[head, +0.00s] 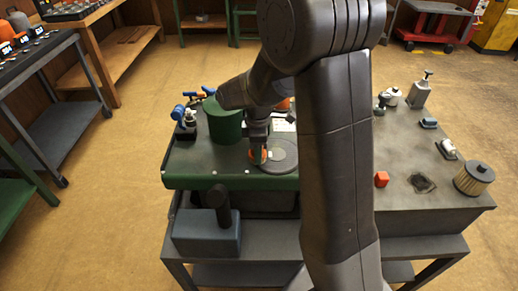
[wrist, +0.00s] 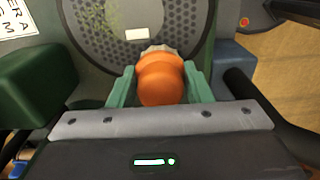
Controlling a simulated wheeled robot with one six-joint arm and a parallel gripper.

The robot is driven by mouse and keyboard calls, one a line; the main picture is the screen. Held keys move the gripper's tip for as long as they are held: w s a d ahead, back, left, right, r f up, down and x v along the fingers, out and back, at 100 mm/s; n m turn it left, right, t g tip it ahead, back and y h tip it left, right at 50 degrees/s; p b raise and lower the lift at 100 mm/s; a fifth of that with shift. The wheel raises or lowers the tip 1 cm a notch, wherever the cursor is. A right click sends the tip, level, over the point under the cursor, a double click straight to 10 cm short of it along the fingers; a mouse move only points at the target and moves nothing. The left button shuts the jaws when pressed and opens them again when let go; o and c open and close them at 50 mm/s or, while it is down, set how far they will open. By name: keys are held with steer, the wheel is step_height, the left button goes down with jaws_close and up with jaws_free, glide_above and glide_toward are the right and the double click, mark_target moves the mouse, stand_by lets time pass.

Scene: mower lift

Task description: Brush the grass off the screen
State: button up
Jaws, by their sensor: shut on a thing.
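The screen (wrist: 85,40) is a round grey disc with perforated patches, lying flat on the green machine deck; it also shows in the head view (head: 284,165). Green grass specks (wrist: 98,14) lie on its upper-left part in the wrist view. My gripper (head: 258,153) is at the screen's left part in the head view, its green fingers shut on the orange brush (wrist: 162,82). The brush's pale bristles point toward the screen. Whether they touch it I cannot tell. A small pale rectangle (wrist: 136,34) lies on the screen just beyond the brush.
A green cylinder (head: 223,122) stands left of my gripper on the deck. Blue-handled parts (head: 183,114) sit farther left. My arm hides the middle of the bench.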

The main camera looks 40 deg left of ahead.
steer(key=shift+r+p, duration=1.95)
steer(key=shift+r, duration=0.9)
steer(key=shift+r, duration=0.1)
steer(key=shift+r+p, duration=1.25)
steer(key=shift+r, duration=0.25)
steer(key=shift+f, duration=0.1)
